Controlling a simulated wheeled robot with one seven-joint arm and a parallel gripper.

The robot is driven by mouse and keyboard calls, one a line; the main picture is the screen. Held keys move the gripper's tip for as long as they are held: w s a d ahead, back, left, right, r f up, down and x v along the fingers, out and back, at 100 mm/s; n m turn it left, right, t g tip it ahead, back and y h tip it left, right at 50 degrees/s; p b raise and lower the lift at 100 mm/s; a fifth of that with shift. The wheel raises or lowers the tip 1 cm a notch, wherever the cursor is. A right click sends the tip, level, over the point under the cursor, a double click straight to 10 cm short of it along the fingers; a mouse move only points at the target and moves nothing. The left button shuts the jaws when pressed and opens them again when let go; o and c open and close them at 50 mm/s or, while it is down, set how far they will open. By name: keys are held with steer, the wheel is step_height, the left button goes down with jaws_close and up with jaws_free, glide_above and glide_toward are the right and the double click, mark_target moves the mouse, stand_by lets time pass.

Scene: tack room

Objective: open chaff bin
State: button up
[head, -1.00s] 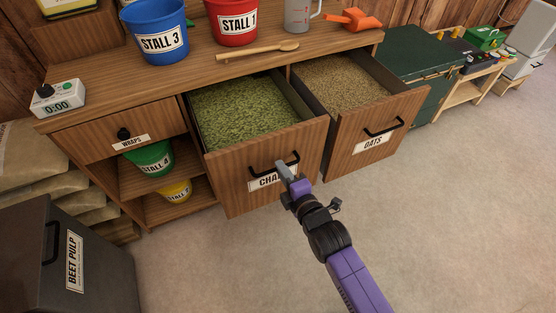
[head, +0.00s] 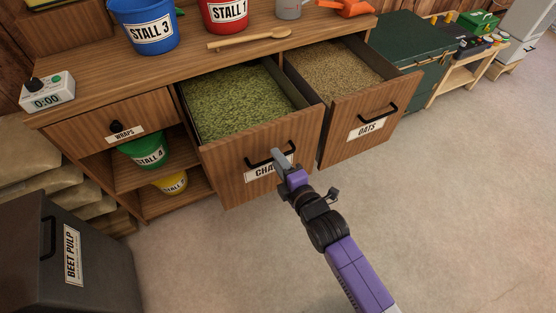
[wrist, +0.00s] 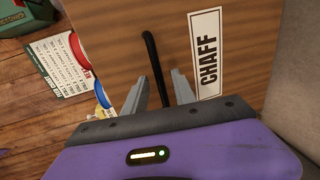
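The chaff bin (head: 245,160) is a wooden drawer standing well out from the cabinet, with green chaff (head: 235,100) showing inside. Its front has a black bar handle (head: 258,162) and a CHAFF label, partly hidden by my gripper in the head view. My gripper (head: 278,155) is at the right part of this handle. In the wrist view, the fingers of my gripper (wrist: 160,85) are apart, with the black handle (wrist: 150,50) running between them and gaps visible beside it. The CHAFF label (wrist: 207,55) is just right of the fingers.
The oats drawer (head: 350,140) also stands open, close on the right. A grey beet pulp bin (head: 100,260) is at lower left. Buckets and a wooden spoon (head: 250,39) are on the cabinet top. The floor in front and to the right is clear.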

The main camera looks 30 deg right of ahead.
steer(key=v, duration=0.7)
steer(key=shift+s, duration=0.2)
stand_by(0.4)
steer(key=s+r+m+p, duration=0.2)
steer(key=s+r+m, duration=0.4)
steer(key=s, duration=0.4)
steer(key=s+r+m+p, duration=0.2)
steer(key=s+r+m, duration=0.4)
steer(key=s, duration=0.4)
steer(key=s+r+m+p, duration=0.2)
steer(key=s+r+m, duration=0.4)
steer(key=s, duration=0.4)
steer(key=shift+s+a+g, duration=0.25)
steer(key=shift+a+g, duration=0.1)
steer(key=shift+g, duration=0.05)
